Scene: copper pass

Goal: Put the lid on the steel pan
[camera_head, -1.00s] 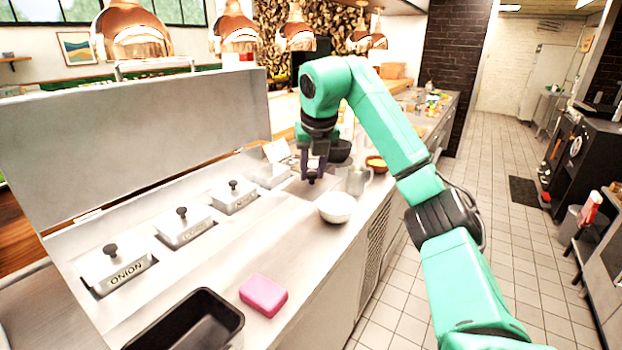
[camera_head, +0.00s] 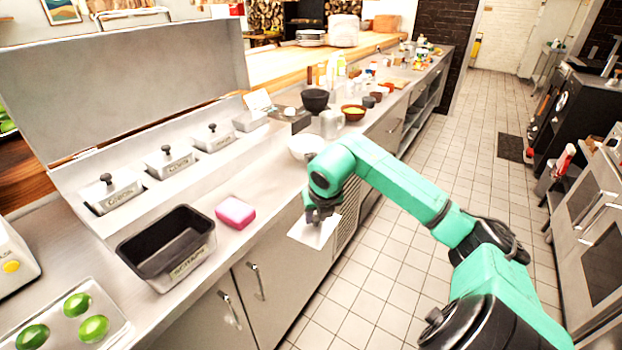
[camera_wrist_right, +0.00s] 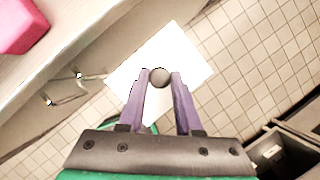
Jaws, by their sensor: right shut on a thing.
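My right gripper (camera_head: 322,213) is shut on the dark round knob of a flat, pale square lid (camera_head: 314,234). It holds the lid in the air just past the counter's front edge, above the floor. In the right wrist view the knob (camera_wrist_right: 158,76) sits between the two fingertips, with the lid (camera_wrist_right: 172,62) spread out beyond them. Lidded steel inserts, one marked onion (camera_head: 110,194), stand in a row along the counter's back. A steel insert (camera_head: 249,121) at the row's far end shows no clear knob; I cannot tell whether it is the steel pan. My left gripper is out of view.
A black scraps bin (camera_head: 135,247), a pink sponge (camera_head: 235,212) and a white bowl (camera_head: 303,144) stand on the counter near its front. A raised steel cover (camera_head: 130,85) rises behind the inserts. A tray with limes (camera_head: 62,326) is at lower left.

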